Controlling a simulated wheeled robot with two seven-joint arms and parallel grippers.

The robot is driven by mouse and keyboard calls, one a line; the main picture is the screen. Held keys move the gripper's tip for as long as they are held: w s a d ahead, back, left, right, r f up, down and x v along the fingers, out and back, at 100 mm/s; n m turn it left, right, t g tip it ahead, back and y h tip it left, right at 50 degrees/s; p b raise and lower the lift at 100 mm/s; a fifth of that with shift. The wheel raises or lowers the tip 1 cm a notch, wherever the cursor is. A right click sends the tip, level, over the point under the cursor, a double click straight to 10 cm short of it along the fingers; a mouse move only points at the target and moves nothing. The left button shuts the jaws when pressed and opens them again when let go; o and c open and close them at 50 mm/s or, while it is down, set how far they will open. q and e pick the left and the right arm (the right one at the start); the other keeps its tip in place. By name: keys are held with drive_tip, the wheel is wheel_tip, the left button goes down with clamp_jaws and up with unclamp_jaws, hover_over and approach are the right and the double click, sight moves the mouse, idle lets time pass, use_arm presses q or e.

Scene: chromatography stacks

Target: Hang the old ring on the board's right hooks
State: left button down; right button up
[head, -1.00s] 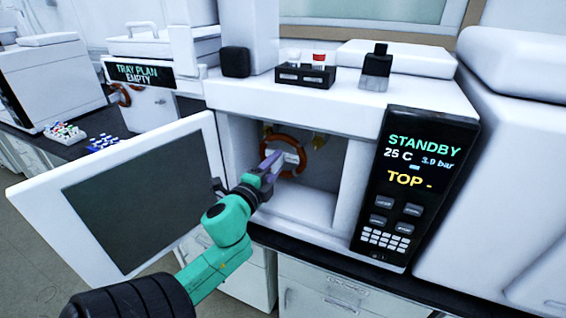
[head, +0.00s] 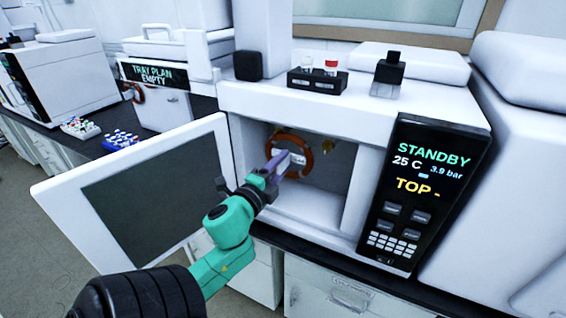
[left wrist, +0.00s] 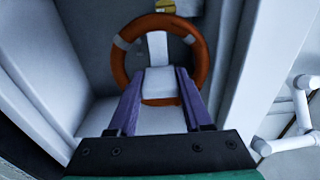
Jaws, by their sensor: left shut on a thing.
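An orange-brown ring (head: 303,163) with pale bands and a white centre piece (head: 297,159) is inside the open oven; it also shows in the left wrist view (left wrist: 202,70). My left gripper (head: 276,164) reaches into the oven from the front. Its purple fingers (left wrist: 160,95) are shut on the ring's white centre piece. I cannot tell whether the ring still touches the fittings behind it. A similar orange ring (head: 137,92) hangs at the left of a white panel (head: 165,108) below a dark sign; this may be the board, and its hooks are too small to make out. My right gripper is not in view.
The oven door (head: 140,185) stands open to the left, close beside my left arm. A brass fitting (head: 327,146) is at the oven's back. The control panel (head: 425,190) reads STANDBY, 25 C. Vial racks (head: 121,139) stand on the dark bench at the left.

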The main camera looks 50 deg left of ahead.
sight(279, 169)
use_arm(q)
drive_tip(key=shift+v, duration=2.4)
drive_tip(key=shift+d+r, duration=0.1)
